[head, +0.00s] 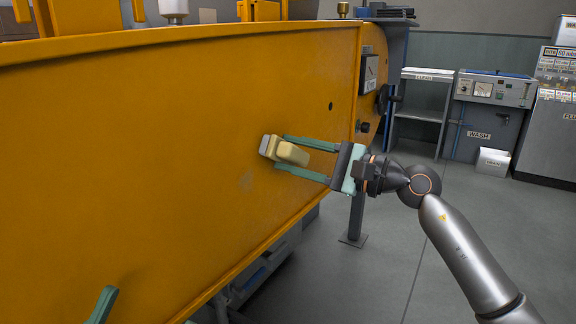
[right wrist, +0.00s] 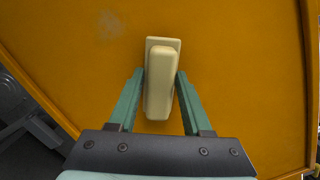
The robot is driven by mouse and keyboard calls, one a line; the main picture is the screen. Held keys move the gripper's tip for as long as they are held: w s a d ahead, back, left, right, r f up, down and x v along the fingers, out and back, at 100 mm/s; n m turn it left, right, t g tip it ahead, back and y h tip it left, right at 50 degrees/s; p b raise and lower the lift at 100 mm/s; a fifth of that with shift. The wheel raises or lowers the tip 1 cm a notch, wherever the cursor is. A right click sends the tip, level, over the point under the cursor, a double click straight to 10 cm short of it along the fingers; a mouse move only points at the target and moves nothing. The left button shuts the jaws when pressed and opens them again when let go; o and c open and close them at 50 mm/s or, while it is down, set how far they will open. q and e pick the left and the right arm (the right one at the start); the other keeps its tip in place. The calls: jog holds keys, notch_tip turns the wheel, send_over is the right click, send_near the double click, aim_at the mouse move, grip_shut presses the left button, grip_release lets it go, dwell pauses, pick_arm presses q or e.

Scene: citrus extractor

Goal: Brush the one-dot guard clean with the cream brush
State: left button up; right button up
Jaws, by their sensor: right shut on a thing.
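The large orange guard (head: 170,130) fills the left and middle of the head view, and a single dark dot shows near its right end. The cream brush (head: 291,153) is between the fingers of my right gripper (head: 283,154), which is shut on its block. The brush's pale face is at the guard's surface; I cannot tell whether it touches. The right wrist view shows the brush (right wrist: 161,85) against the guard (right wrist: 230,60), with a faint greyish smudge beyond it to the upper left. Only a green finger of my left gripper (head: 103,305) shows at the bottom left.
A knob and a gauge box (head: 369,72) sit at the guard's right end. Behind stand a shelf marked CLEAN (head: 427,75), a WASH unit (head: 490,90) and a grey cabinet (head: 550,120).

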jog(key=shift+d, duration=0.15)
jog(key=b+v, duration=0.1)
jog(key=v, duration=0.3)
jog(key=shift+s+r, duration=0.1)
jog(key=shift+s, duration=0.15)
jog(key=shift+s+d+r, duration=0.1)
jog(key=shift+s+d, duration=0.45)
jog(key=v, duration=0.3)
jog(key=shift+s, duration=0.1)
dwell(0.9)
